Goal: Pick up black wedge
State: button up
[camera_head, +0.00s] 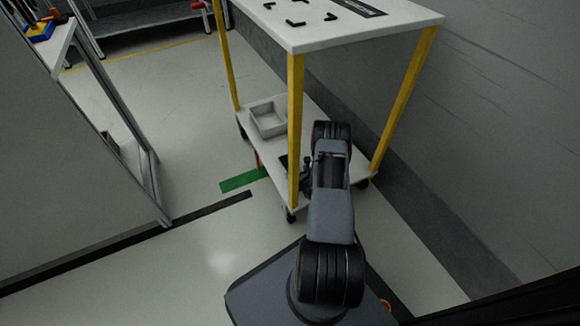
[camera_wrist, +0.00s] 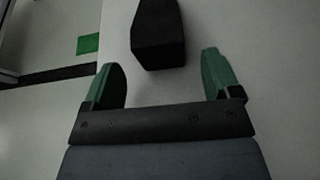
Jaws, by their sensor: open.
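The black wedge (camera_wrist: 158,38) lies on a pale surface at the top middle of the wrist view. It is a dark block, and its upper end is cut off by the picture edge. My gripper (camera_wrist: 164,75) is open, with green fingers spread to the left and right. Nothing is between the fingers. In the head view, a small dark shape (camera_head: 284,162) shows on the lower shelf beside my arm, partly hidden by the yellow post. My fingers cannot be made out there.
The white trolley has a lower shelf (camera_head: 262,141) and an upper top (camera_head: 345,35) above my arm. Yellow posts (camera_head: 295,130) stand close to my arm. A grey bin (camera_head: 268,119) sits on the shelf's left. A green floor mark (camera_head: 243,180) lies beside the trolley.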

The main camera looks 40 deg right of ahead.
jog(key=b+x, duration=0.1)
jog(key=x, duration=0.3)
jog(key=shift+w+b, duration=0.1)
jog(key=shift+b, duration=0.3)
jog(key=shift+c, duration=0.5)
jog(key=c, duration=1)
